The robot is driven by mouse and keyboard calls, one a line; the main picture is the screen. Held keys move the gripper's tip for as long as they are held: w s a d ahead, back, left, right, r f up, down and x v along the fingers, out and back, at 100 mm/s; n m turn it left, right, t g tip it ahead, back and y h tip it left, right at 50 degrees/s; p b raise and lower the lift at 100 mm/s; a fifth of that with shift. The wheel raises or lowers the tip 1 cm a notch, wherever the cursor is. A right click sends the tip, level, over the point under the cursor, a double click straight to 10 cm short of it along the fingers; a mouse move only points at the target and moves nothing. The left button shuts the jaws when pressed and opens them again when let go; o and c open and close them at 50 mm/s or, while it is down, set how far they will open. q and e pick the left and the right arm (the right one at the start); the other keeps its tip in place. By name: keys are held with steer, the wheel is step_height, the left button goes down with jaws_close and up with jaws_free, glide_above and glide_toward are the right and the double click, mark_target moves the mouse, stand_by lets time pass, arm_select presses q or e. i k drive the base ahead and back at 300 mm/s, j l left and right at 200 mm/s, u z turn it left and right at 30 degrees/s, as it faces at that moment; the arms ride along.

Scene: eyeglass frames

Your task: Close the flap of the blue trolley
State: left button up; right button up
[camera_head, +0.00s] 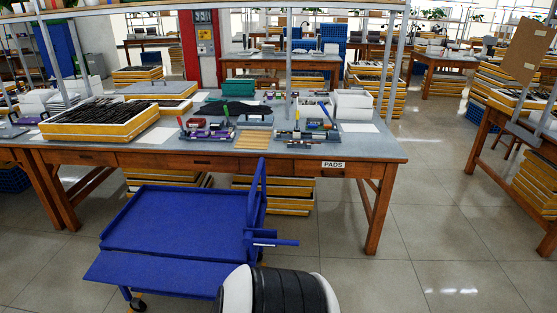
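The blue trolley (180,225) stands on the floor at the lower left, in front of the wooden workbench. Its top is a shallow tray with low raised edges. A flat blue flap (150,274) on the near side is folded outward and lies open, roughly level with the tray. A taller blue panel (257,205) with a bar-like handle (272,242) stands upright at the trolley's right end. A caster shows under the near left corner. Neither of my grippers is in view.
The workbench (330,148) carries a "PADS" label, tools and yellow trays close behind the trolley. Stacked yellow trays (285,204) sit beneath it. Another wooden table (520,140) stands at the right edge. The tiled floor (430,230) between them is clear.

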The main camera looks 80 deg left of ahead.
mark_target(190, 277)
steer(key=u, duration=3.35)
